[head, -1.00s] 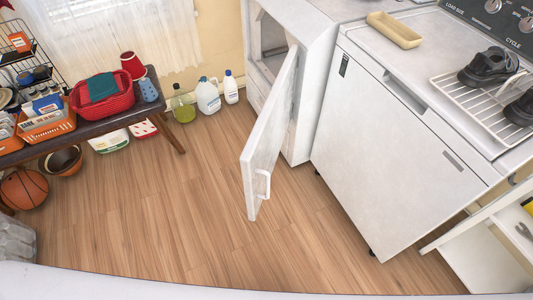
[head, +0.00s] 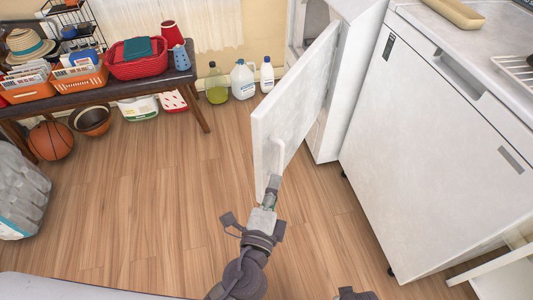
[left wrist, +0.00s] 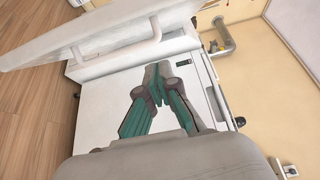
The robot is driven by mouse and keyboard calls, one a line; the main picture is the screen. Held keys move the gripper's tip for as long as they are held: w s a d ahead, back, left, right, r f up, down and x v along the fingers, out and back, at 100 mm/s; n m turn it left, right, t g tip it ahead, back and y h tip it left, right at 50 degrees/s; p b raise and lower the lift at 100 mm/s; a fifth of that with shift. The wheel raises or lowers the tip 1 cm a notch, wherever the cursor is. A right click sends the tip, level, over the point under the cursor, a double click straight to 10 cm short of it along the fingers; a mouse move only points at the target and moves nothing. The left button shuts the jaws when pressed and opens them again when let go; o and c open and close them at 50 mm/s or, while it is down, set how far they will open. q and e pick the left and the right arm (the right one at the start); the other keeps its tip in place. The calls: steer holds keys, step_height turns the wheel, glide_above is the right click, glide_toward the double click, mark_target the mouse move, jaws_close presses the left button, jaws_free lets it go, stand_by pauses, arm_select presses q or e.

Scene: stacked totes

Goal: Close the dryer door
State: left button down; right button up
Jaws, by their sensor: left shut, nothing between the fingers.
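The dryer (head: 343,85) is a white cabinet at the upper middle of the head view. Its white door (head: 290,105) stands wide open, swung out towards me, with a white bar handle (head: 275,152) near its free edge. My left gripper (head: 273,181) is shut and empty at the lower end of the handle; whether it touches the door is unclear. In the left wrist view, the shut fingers (left wrist: 158,82) show green pads, and the door (left wrist: 130,22) with its handle (left wrist: 118,47) is beyond them at upper left. My right gripper does not show clearly.
A second white appliance (head: 440,150) stands right of the dryer, with a beige tray (head: 455,13) on top. A dark bench (head: 185,80) with baskets is at left, with bottles (head: 243,80) beside it. The wood floor (head: 150,200) between is mostly clear.

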mark_target(267, 153)
arm_select(q)
steer(key=w, duration=0.3)
steer(key=w+a+p, duration=0.1)
steer(key=w, duration=0.2)
steer(key=w+a, duration=0.1)
steer(key=w, duration=0.2)
steer(key=shift+w+a+p, duration=0.1)
steer(key=shift+w+p, duration=0.05)
steer(key=shift+p, duration=0.15)
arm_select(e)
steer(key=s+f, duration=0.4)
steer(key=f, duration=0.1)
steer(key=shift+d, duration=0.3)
